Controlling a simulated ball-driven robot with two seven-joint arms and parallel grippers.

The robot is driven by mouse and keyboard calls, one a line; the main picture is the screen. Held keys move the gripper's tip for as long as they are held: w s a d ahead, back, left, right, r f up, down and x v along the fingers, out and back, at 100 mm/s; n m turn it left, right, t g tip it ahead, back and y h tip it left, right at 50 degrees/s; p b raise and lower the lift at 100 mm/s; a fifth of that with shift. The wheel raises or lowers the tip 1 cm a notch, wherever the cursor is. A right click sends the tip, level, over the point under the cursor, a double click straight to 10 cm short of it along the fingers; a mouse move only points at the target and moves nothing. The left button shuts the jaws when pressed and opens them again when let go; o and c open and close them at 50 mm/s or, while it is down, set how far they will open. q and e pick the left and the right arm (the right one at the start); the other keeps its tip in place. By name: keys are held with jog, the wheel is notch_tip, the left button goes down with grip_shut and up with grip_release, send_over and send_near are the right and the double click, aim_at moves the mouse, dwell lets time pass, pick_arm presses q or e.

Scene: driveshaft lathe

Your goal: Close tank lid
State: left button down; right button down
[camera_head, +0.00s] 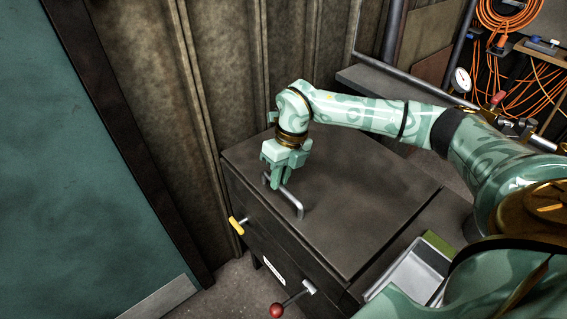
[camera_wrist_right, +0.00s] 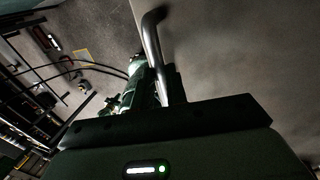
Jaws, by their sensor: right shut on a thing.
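The tank lid (camera_head: 345,195) is a dark, flat panel that lies level on top of the dark tank (camera_head: 305,255) in the head view. A metal bar handle (camera_head: 292,202) stands near the lid's front left edge. My right gripper (camera_head: 275,183) is at the far end of this handle, with its fingers pointing down, shut on it. In the right wrist view the handle (camera_wrist_right: 158,50) runs from the lid surface (camera_wrist_right: 240,50) down behind the dark gripper body. My left gripper is not in view.
A yellow-handled valve (camera_head: 237,225) and a red-knobbed lever (camera_head: 278,309) stick out of the tank's front. A metal tray (camera_head: 412,273) sits at the right. A corrugated wall (camera_head: 145,80) stands close behind. Orange cables (camera_head: 505,12) hang at the upper right.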

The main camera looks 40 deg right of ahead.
jog(key=shift+x, duration=0.95)
jog(key=shift+s+f, duration=0.1)
jog(key=shift+s, duration=0.05)
jog(key=c, duration=1.5)
grip_release()
jog(key=shift+f, duration=0.1)
jog(key=shift+o, duration=0.5)
jog(key=p+v, duration=0.3)
jog(key=v, duration=1.3)
jog(key=shift+w+p, duration=0.3)
jog(key=shift+p, duration=0.05)
